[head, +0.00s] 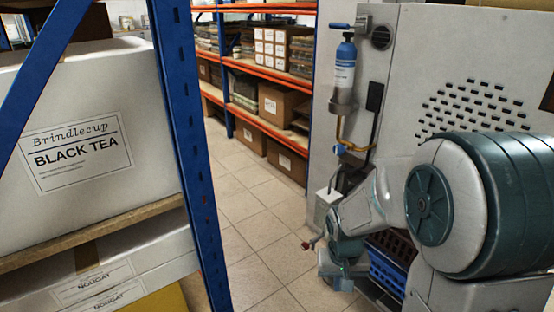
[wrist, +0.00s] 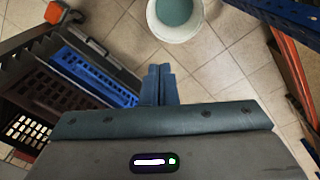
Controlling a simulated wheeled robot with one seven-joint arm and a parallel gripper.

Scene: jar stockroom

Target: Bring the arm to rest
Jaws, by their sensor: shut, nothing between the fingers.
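My gripper (head: 342,280) hangs low in the head view, at the end of my white and teal arm, beside the grey machine. In the wrist view my gripper (wrist: 159,70) shows its two blue-grey fingers pressed together, with nothing between them. The fingers are over the tiled floor, next to a blue crate (wrist: 92,76). My arm is bent, with its large rounded teal joint at the right of the head view. Part of the forearm is hidden behind other arm links.
A blue rack post (head: 184,140) and a Black Tea box (head: 85,205) stand close on the left. A grey machine (head: 450,50) with a blue gas cylinder (head: 345,65) is at the right. A white bucket (wrist: 176,34) stands beyond my fingers. The tiled aisle (head: 255,205) is clear.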

